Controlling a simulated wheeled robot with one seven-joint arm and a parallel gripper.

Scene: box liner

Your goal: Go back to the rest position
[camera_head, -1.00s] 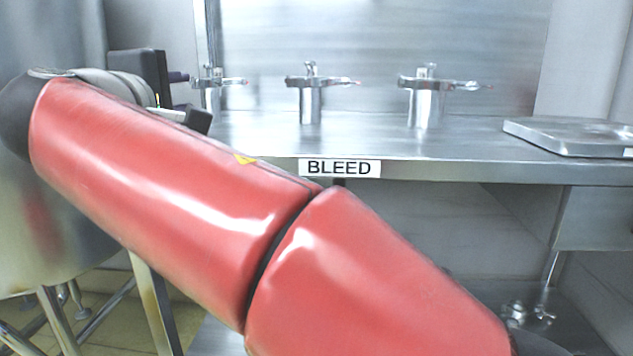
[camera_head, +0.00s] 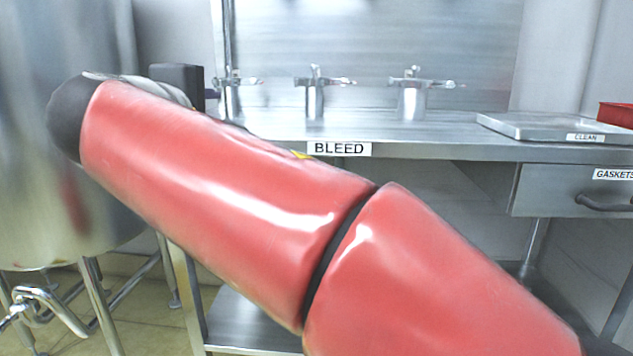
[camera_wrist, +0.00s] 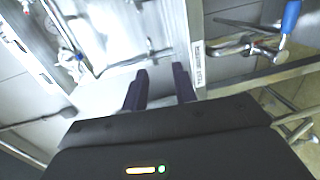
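My gripper (camera_wrist: 162,85) shows in the wrist view with two dark fingers apart and nothing visible between them. In the head view my red arm crosses the foreground and hides most of the gripper; only a dark block (camera_head: 178,78) of it shows beyond the arm's upper end. The steel bench (camera_head: 440,140) with the BLEED label stands behind the arm. Several metal fittings stand upright along its back, a left one (camera_head: 228,95), a middle one (camera_head: 314,95) and a right one (camera_head: 412,95). The gripper appears clear of them, though its distance is hard to judge.
A flat tray (camera_head: 520,124) labelled CLEAN and a red bin (camera_head: 616,114) are on the bench's right. A GASKETS drawer (camera_head: 560,190) hangs below. A large steel tank (camera_head: 60,190) on legs stands close at left. Tiled floor shows below it.

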